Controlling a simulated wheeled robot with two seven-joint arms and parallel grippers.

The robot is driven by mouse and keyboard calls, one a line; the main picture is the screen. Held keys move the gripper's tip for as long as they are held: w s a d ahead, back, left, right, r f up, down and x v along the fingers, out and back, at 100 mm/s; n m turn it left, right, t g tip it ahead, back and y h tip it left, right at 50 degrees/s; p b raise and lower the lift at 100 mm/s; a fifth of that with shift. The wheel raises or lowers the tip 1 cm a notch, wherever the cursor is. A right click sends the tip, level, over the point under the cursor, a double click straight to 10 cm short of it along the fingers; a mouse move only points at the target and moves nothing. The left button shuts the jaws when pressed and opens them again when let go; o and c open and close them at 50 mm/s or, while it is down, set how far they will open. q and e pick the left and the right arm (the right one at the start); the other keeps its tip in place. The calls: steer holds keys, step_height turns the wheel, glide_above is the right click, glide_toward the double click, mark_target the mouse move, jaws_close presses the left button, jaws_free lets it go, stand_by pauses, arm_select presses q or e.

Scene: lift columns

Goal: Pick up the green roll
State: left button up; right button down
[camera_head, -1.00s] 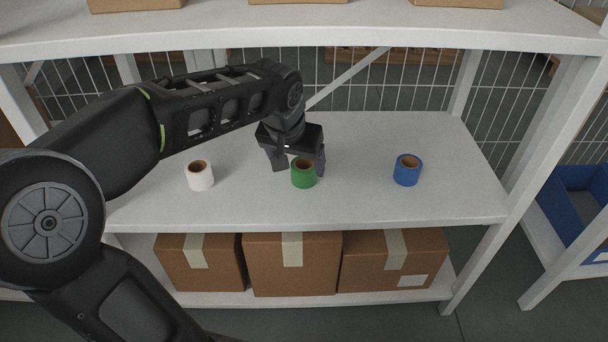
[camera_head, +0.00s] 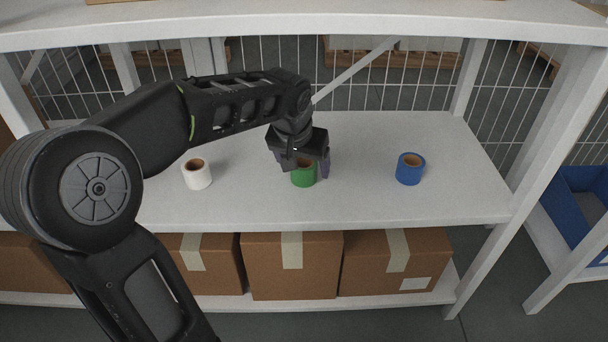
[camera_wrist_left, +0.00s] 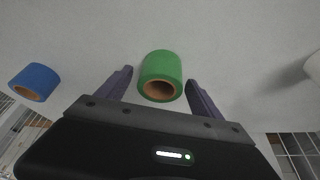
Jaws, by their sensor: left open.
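The green roll (camera_head: 303,176) stands upright on the middle shelf, between the white and the blue roll. In the head view its top is partly hidden by my left gripper (camera_head: 305,168). My left gripper is open, its fingers on either side of the roll in the head view. In the left wrist view the green roll (camera_wrist_left: 161,76) lies between and just beyond the two fingertips of the left gripper (camera_wrist_left: 158,78), with gaps on both sides. My right gripper does not show.
A white roll (camera_head: 197,174) stands left and a blue roll (camera_head: 410,169) right on the same shelf (camera_head: 360,205). An upper shelf (camera_head: 300,22) is above the arm. Cardboard boxes (camera_head: 292,268) sit below. The shelf between the rolls is clear.

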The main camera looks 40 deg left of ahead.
mark_target(307, 162)
arm_select(q)
steer(key=shift+c, duration=0.2)
stand_by(0.4)
steer(key=c, duration=1.4)
steer(key=shift+r, duration=0.1)
steer(key=shift+c, duration=0.2)
steer(key=shift+r+p, duration=0.6)
steer(key=shift+r, duration=0.15)
step_height(307, 162, up, 2)
steer(key=shift+r+p, duration=0.1)
steer(key=shift+p, duration=0.65)
steer(key=s+d+p, duration=0.1)
steer(key=s+d, duration=0.1)
steer(key=s, duration=0.6)
steer(key=s+d+p, duration=0.2)
steer(key=s+d, duration=0.1)
steer(key=s, duration=0.6)
steer(key=shift+s+p, duration=0.15)
steer(key=shift+p, duration=0.15)
steer(key=shift+d, duration=0.1)
